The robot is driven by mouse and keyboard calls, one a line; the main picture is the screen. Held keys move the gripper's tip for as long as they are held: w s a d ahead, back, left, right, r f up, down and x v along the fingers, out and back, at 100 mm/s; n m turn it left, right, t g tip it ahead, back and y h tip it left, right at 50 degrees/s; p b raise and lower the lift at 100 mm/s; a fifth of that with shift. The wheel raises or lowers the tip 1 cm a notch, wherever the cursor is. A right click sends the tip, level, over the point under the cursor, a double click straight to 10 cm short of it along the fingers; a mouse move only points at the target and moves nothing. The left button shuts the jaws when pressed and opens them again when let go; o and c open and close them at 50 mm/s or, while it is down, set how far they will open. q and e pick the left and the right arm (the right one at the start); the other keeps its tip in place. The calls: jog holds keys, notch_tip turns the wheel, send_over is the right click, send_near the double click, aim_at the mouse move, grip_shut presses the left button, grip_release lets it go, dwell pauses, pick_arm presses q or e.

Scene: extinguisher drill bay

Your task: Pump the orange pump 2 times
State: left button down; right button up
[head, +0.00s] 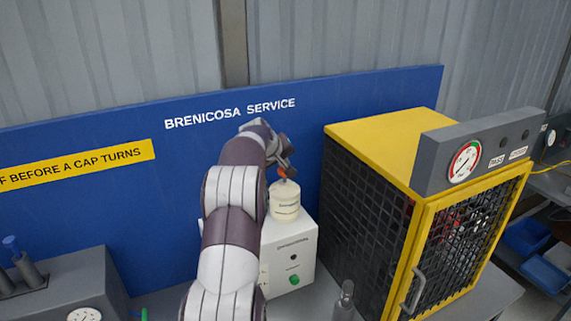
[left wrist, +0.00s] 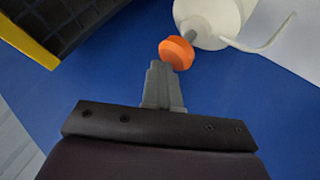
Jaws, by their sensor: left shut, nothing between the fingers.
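The orange pump (head: 288,171) is a small orange knob on a grey stem on top of a cream-coloured bottle (head: 285,203). The bottle stands upright on a white box (head: 290,258). In the left wrist view the orange pump head (left wrist: 176,52) is just beyond my fingertips, with the cream bottle (left wrist: 208,20) past it. My left gripper (left wrist: 160,72) is shut and empty, its tips at or very near the orange head; I cannot tell whether they touch. In the head view my left gripper (head: 284,166) is partly hidden behind its own arm. My right gripper is not in view.
A yellow-framed mesh cage (head: 370,210) with a gauge stands close on the right. A blue board (head: 100,200) stands behind. A grey cylinder (head: 345,300) stands in front of the cage. A grey unit (head: 65,285) with a gauge is at lower left.

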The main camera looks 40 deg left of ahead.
aim_at(283, 170)
pick_arm(q)
notch_tip(283, 170, up, 6)
jog(key=p, duration=0.5)
jog(key=shift+r, duration=0.15)
jog(key=shift+w, duration=0.1)
dwell(0.5)
dwell(1.7)
